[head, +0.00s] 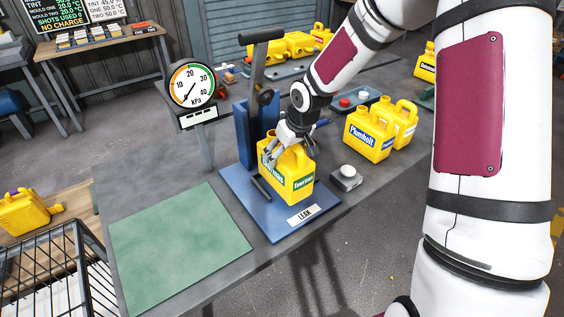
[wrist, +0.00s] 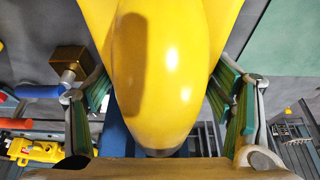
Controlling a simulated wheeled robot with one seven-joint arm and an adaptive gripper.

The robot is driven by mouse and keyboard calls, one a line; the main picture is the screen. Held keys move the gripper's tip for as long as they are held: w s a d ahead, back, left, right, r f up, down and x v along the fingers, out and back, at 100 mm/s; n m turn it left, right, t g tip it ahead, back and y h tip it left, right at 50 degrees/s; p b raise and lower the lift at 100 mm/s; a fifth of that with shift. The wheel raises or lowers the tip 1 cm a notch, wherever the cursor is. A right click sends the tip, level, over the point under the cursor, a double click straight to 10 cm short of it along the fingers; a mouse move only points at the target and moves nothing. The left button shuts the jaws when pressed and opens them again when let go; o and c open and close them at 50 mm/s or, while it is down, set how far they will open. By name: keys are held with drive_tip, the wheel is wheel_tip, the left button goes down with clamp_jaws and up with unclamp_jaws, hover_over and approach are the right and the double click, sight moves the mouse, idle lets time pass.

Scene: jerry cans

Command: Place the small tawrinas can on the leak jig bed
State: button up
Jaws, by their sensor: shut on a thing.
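The small yellow can (head: 290,177) with a green label, its lettering partly legible as Tawrinas, is upright on or just above the blue leak jig bed (head: 275,223), which carries a LEAK plate. I cannot tell whether its base touches the bed. My gripper (head: 289,143) is at the top of the can, shut on it. In the wrist view the can's yellow body (wrist: 165,70) fills the middle, between the green-padded fingers. The gripper hides part of the can's top.
A pressure gauge (head: 191,85) and the jig's upright lever (head: 260,70) stand behind the can. A small block with a white button (head: 347,178) is close on the right. Plumbolt cans (head: 369,135) stand farther right. A green mat (head: 178,247) lies clear at left.

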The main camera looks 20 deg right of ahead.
drive_tip(key=shift+w+a+f, duration=0.1)
drive_tip(key=shift+w+a, duration=0.15)
drive_tip(key=shift+a, duration=0.1)
drive_tip(key=shift+f, duration=1.75)
drive_tip(key=o, duration=1.6)
